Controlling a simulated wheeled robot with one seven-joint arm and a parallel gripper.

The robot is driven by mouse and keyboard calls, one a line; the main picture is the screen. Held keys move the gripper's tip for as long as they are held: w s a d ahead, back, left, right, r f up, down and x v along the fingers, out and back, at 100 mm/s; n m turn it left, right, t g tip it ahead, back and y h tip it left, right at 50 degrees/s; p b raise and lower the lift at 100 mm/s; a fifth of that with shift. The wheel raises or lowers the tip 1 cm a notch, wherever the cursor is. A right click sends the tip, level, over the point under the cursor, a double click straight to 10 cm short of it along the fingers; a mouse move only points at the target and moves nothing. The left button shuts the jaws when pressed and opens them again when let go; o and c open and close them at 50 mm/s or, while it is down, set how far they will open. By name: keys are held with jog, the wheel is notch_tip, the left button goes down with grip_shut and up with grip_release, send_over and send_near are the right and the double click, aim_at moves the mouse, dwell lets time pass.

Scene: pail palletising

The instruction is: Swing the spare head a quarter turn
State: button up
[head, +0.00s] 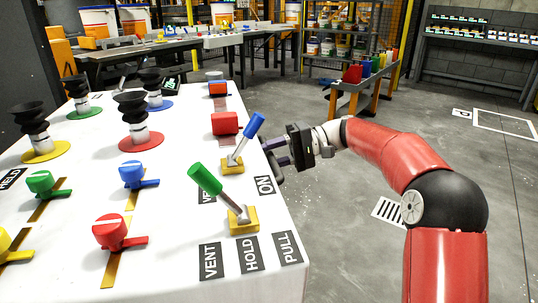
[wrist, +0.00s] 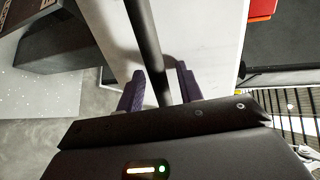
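Several upright heads with black bellows cups stand on coloured discs on the white table (head: 170,197). They include one on a red disc (head: 133,110), one on a yellow disc (head: 36,125), one on a green disc (head: 75,90) and one on a blue disc (head: 152,85). No label shows which is the spare head. My gripper (head: 277,158) is at the table's right edge. In the wrist view its purple fingers (wrist: 160,85) stand apart with a dark round bar (wrist: 148,40) between them. Gaps show beside the bar. The bar's far end is out of frame.
Levers with a green grip (head: 204,179) and a blue grip (head: 254,125) stand near my gripper. Red (head: 110,231), blue (head: 132,174) and green (head: 40,183) valve knobs are to the left. The floor (head: 340,215) right of the table is clear around my arm.

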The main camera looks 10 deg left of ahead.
jog(key=v, duration=0.7)
jog(key=shift+w+d, duration=0.2)
jog(key=shift+d, duration=0.15)
dwell(0.7)
